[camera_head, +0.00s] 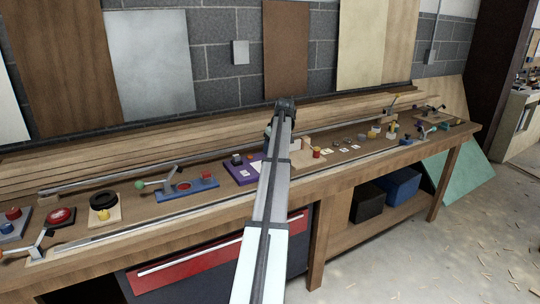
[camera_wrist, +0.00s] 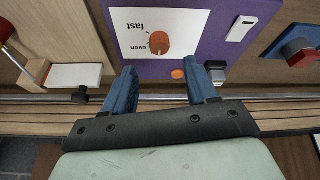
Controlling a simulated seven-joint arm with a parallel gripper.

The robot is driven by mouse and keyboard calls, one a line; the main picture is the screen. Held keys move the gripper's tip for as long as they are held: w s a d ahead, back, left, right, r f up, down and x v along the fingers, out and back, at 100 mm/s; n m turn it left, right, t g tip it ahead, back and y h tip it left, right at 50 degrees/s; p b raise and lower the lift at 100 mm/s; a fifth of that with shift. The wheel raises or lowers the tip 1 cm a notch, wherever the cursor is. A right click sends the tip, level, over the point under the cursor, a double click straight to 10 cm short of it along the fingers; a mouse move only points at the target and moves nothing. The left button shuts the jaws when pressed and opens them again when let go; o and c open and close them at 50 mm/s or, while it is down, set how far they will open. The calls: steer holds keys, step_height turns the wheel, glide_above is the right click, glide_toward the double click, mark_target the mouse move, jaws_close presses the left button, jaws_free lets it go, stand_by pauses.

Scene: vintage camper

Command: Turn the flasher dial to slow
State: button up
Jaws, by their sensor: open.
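The flasher dial (camera_wrist: 159,43) is a round orange knob on a white card (camera_wrist: 190,25) on a purple panel (camera_wrist: 258,12) in the wrist view. The words "fast" and "even" show upside down beside it; no word "slow" is readable, and I cannot tell where the dial points. My gripper (camera_wrist: 163,73) is open and empty, its blue fingers apart near the card's edge closest to my wrist. The dial shows between and beyond the fingertips. In the head view the purple panel (camera_head: 241,176) is partly behind my arm, and I cannot make out the dial or fingers.
A blue lever board (camera_head: 187,190) stands left on the bench.

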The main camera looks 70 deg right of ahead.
steer(key=v, duration=0.6)
steer(key=shift+w+r, duration=0.1)
stand_by(0.5)
